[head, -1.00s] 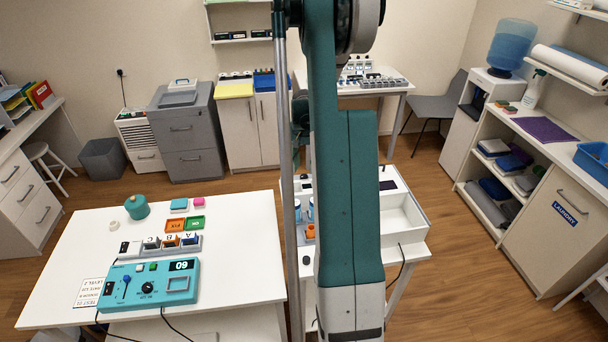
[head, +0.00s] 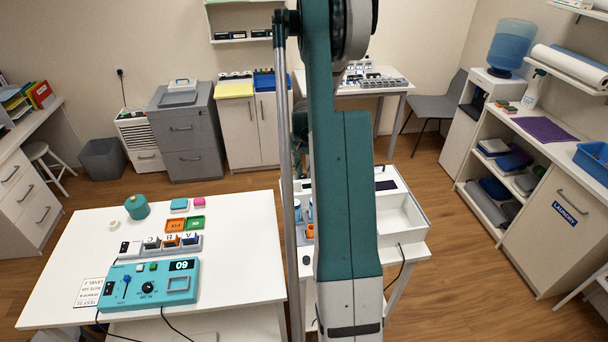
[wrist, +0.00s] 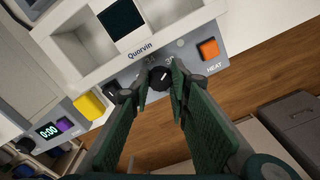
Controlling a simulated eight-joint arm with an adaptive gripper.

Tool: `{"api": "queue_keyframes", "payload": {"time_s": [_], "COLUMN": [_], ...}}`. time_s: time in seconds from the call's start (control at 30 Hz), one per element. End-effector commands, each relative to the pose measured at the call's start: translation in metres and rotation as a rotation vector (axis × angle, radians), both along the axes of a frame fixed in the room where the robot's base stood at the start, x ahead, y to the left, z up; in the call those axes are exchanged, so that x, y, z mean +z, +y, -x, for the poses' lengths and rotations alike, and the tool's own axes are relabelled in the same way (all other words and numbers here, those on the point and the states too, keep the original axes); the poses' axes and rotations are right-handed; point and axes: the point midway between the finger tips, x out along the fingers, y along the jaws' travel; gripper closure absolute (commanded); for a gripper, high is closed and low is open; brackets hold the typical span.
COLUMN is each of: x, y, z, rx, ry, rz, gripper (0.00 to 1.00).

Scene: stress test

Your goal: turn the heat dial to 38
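The black heat dial (wrist: 160,78) is on the grey front panel (wrist: 135,75) of the white Quorvin unit, left of an orange button (wrist: 209,48) and the HEAT label. A light mark shows on the dial face. My gripper (wrist: 160,73) has its two green fingers spread, one on each side of the dial, tips close to it. I cannot tell whether they touch it. The scale numbers are partly hidden and too small to read surely. In the head view my arm hides the dial and gripper; the white unit (head: 405,218) shows to the arm's right.
A second black knob (wrist: 112,88) sits just left of my left finger, near a yellow button (wrist: 88,106). A neighbouring device with a 0:00 display (wrist: 47,131) stands further left. A teal device (head: 150,284) sits on the left white table (head: 75,250). Wooden floor is free at right.

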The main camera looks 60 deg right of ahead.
Motion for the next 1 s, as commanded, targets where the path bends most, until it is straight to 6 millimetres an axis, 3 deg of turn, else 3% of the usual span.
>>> {"api": "queue_keyframes", "payload": {"time_s": [0.77, 0.8, 0.9, 1.0], "x": [-0.0004, -0.0004, -0.0004, -0.0003], "y": [-0.0003, -0.0004, -0.0004, -0.0003], "z": [-0.0001, -0.0001, 0.0000, 0.0000], "rx": [0.088, 0.088, 0.088, 0.088], "ry": [-0.001, -0.001, -0.001, -0.001], "rz": [0.001, 0.001, 0.001, 0.001], "gripper": [0.93, 0.80, 0.66, 0.66]}}
